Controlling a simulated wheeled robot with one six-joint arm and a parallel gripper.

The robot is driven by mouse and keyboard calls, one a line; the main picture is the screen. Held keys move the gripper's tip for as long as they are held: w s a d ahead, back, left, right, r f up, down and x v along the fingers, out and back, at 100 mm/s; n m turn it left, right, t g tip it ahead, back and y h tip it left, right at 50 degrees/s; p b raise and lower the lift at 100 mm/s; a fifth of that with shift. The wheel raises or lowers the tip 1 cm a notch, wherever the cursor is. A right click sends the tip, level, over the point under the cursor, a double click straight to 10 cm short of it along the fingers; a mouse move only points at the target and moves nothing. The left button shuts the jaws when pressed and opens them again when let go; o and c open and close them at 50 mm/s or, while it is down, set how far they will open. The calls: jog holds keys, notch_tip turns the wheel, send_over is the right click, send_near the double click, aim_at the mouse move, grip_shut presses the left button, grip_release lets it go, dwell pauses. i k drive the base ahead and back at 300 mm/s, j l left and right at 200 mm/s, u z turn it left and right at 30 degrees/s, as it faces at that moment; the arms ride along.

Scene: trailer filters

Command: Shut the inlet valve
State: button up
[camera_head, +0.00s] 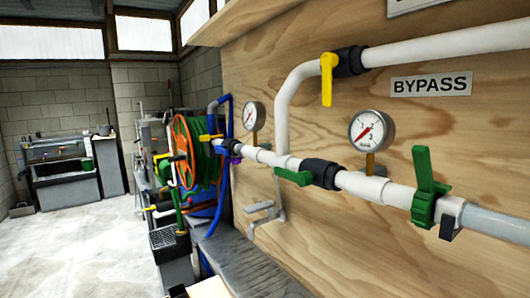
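No label reading inlet is in view, so I cannot tell which valve is the inlet valve. A green-handled valve (424,190) sits on the lower white pipe at the right, its handle standing up across the pipe. A black valve (322,173) further left has a green handle (295,177) lying roughly along the pipe. A yellow handle (327,78) hangs down from the black bypass valve (350,61). My gripper is not in view.
Pressure gauges (371,131) stand above the lower pipe on the plywood wall (490,125). The upper pipe (445,47) has a BYPASS sign (431,84) below it. The concrete floor (80,250) at left is clear.

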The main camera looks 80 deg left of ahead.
aim_at(219, 149)
jog(key=u, duration=2.45)
